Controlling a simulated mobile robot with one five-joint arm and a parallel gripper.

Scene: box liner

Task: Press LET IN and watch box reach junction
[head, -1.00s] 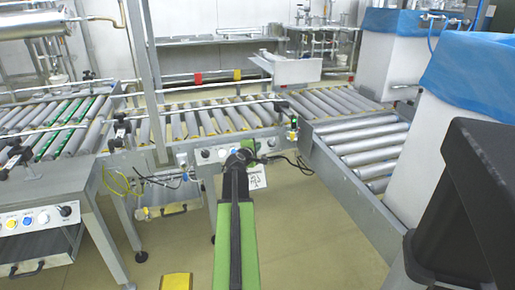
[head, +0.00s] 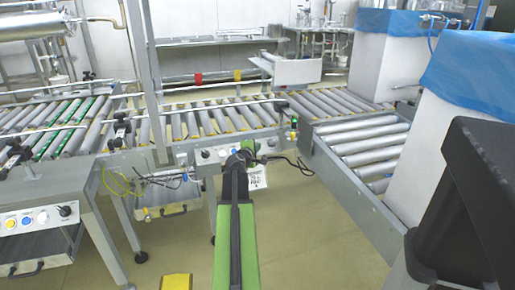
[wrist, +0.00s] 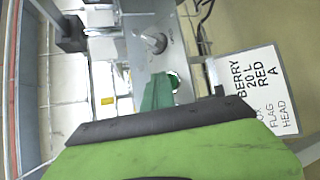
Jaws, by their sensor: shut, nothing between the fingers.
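My gripper (head: 243,157) is shut and empty at the control panel (head: 208,155) on the front of the middle conveyor. The panel has a white round button (head: 205,153); part of it is hidden behind my gripper. In the wrist view my green fingertips (wrist: 160,92) overlap a round button with a pale rim (wrist: 174,80); I cannot tell whether they touch it. A grey knob (wrist: 155,43) sits beside them. I cannot read a LET IN label.
A white card (wrist: 262,85) reading "BERRY 20 L RED A" hangs by the panel. Tall blue-lined white containers (head: 388,55) stand at right.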

